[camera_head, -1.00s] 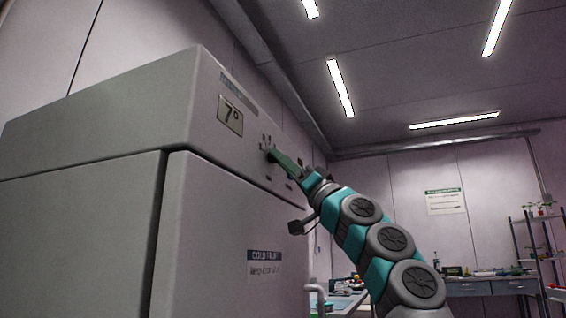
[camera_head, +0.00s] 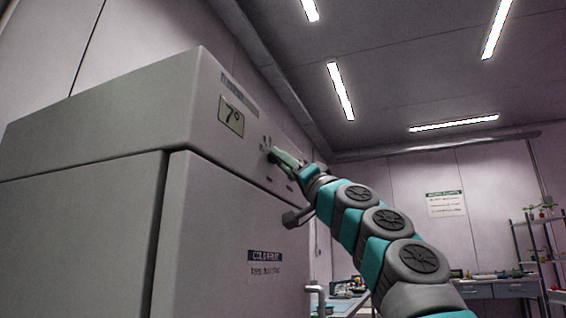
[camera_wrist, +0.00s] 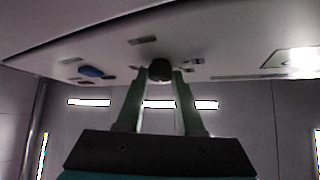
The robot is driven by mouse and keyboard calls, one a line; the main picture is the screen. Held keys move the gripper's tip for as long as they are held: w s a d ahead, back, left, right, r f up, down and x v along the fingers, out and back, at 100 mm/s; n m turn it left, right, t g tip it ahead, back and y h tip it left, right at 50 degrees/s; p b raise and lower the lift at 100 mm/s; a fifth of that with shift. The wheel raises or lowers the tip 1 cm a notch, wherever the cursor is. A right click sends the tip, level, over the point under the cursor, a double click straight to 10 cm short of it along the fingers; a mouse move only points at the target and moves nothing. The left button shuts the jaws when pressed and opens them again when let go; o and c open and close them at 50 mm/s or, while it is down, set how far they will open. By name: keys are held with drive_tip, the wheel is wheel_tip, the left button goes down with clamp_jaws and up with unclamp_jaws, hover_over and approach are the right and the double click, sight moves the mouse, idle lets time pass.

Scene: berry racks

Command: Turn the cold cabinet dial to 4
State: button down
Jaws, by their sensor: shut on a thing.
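The cold cabinet (camera_head: 85,235) is a large grey box filling the left of the head view. Its display (camera_head: 231,115) reads 7°. The dial is a small dark round knob (camera_wrist: 160,70), seen in the wrist view between my two pale green fingers, with small marks around it. My gripper (camera_head: 275,156) is at the cabinet's upper front panel, shut on the dial; its fingertips (camera_wrist: 159,76) lie on both sides of the knob. In the head view the fingers mostly hide the dial, and I cannot read which mark it points to.
A dark door handle (camera_head: 297,217) sticks out below my wrist. A "cold" label (camera_head: 265,256) is on the door. A blue oval part (camera_wrist: 91,72) sits on the panel near the dial. Benches (camera_head: 490,290) and a shelf rack (camera_head: 540,245) stand far right.

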drive_tip(key=shift+s+r+m+t+h+p, duration=0.1)
drive_tip(key=shift+m+t+h+p, duration=0.2)
drive_tip(key=shift+m+h, duration=0.4)
drive_tip(key=shift+s+r+m+t+h+p, duration=0.1)
drive_tip(key=shift+m+t+h+p, duration=0.2)
drive_tip(key=shift+m+h, duration=0.35)
drive_tip(key=m+h+p, duration=0.2)
drive_tip(key=p, duration=0.1)
drive_tip(key=m+h+p, duration=0.2)
drive_tip(key=m+p, duration=0.1)
drive_tip(key=shift+s+a+r+m+t, duration=0.1)
drive_tip(key=shift+r+m+t, duration=0.1)
drive_tip(key=shift+m+t, duration=0.1)
drive_tip(key=shift+f+h, duration=0.15)
drive_tip(key=shift+h, duration=0.1)
drive_tip(key=c, duration=0.5)
unclamp_jaws()
drive_tip(key=shift+c, duration=0.2)
